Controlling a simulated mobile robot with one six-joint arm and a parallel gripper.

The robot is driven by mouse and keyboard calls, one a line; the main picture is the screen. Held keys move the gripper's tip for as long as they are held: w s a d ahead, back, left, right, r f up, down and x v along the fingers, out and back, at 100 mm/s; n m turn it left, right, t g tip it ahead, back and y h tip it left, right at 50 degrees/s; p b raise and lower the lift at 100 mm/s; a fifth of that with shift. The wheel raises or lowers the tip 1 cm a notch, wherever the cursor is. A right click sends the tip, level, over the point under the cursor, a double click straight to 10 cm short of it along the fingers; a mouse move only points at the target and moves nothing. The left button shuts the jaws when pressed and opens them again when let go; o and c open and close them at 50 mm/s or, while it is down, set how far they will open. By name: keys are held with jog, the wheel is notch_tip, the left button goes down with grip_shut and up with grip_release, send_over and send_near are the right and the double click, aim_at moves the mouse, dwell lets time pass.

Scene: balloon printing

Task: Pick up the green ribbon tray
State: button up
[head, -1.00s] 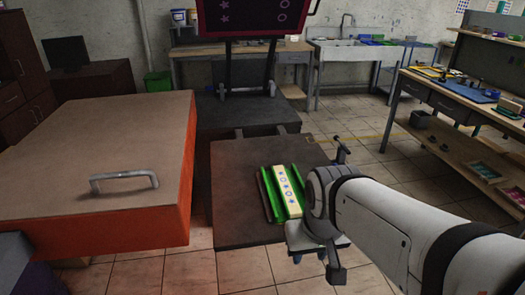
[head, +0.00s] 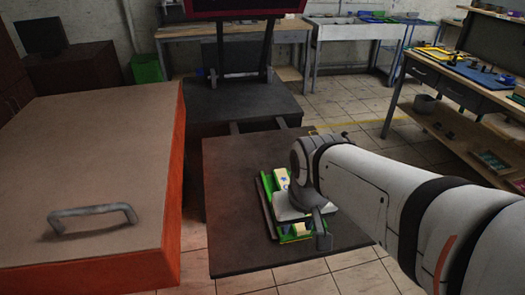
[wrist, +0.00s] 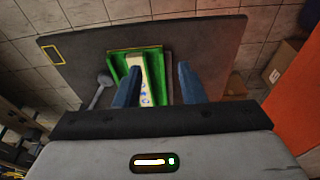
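The green ribbon tray (head: 266,192) lies on a dark platform. It holds a cream strip (head: 281,178) printed with blue marks. My gripper (head: 297,213) hangs over the tray and hides its middle and right side in the head view. In the wrist view, the green tray (wrist: 121,63) and the cream strip (wrist: 150,70) lie beyond my open gripper (wrist: 156,76). The two blue fingers stand wide apart, with the strip between them. The left finger overlaps the tray's green part. I cannot tell whether the fingers touch it.
An orange-sided box with a brown top and a metal handle (head: 95,213) stands to the left. A wooden workbench (head: 460,125) with tools is at the right. A cardboard box (wrist: 284,62) shows in the wrist view.

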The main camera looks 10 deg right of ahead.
jog(key=w+f+g, duration=0.2)
jog(key=w+f, duration=0.2)
jog(key=w, duration=0.8)
jog(key=shift+g, duration=0.3)
jog(key=w+f, duration=0.2)
jog(key=f, duration=0.2)
jog(key=w+f+p, duration=0.1)
jog(key=w+f, duration=0.2)
jog(key=f, duration=0.1)
jog(key=w+f, duration=0.2)
jog(key=f, duration=0.3)
jog(key=shift+w+d+p, duration=0.1)
jog(key=shift+w+p, duration=0.15)
jog(key=shift+p, duration=0.05)
jog(key=shift+f, duration=0.5)
grip_shut()
jog(key=shift+r, duration=0.1)
